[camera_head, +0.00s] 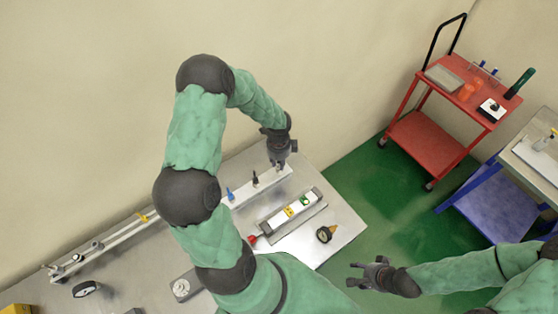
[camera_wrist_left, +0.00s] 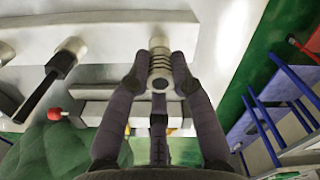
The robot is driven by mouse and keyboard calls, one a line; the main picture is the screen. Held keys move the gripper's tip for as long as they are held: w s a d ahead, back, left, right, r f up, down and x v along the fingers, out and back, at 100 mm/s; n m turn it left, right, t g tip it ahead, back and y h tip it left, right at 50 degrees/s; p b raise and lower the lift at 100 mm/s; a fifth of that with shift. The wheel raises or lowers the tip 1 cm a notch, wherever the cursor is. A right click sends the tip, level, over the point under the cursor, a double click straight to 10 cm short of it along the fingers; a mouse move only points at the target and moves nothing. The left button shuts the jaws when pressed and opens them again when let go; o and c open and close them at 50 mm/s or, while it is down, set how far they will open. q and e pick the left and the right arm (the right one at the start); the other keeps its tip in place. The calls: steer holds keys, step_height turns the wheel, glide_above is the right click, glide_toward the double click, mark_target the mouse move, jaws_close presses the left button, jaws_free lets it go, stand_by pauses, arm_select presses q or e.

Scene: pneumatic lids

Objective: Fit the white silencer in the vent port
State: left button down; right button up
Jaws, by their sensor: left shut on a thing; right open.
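My left gripper (camera_head: 281,160) is over the right end of the white block (camera_head: 240,197) on the table. In the left wrist view its fingers (camera_wrist_left: 160,82) are shut on a pale, ribbed, round piece, the white silencer (camera_wrist_left: 160,66). The silencer lies over the white block in that view. I cannot tell whether it touches the block or sits in a hole. The vent port is not clearly visible; the silencer and fingers cover that spot. My right gripper (camera_head: 370,272) is open and empty, over the green floor right of the table.
A blue fitting (camera_head: 230,194) and a black fitting (camera_head: 255,180) stand on the white block. A grey unit with yellow and green parts (camera_head: 291,211), a round gauge (camera_head: 325,234) and a red knob (camera_head: 252,239) are nearby. A red trolley (camera_head: 424,140) stands back right.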

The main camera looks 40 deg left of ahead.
arm_select(q)
steer(key=shift+f, duration=0.9)
arm_select(e)
steer(key=shift+f, duration=0.85)
arm_select(q)
steer(key=c, duration=1)
jaws_free()
steer(key=shift+r, duration=0.1)
steer(key=shift+r+p, duration=3.05)
steer(key=shift+r, duration=0.65)
arm_select(e)
step_height(320, 180, up, 6)
steer(key=shift+r, duration=0.1)
arm_select(q)
step_height(320, 180, up, 12)
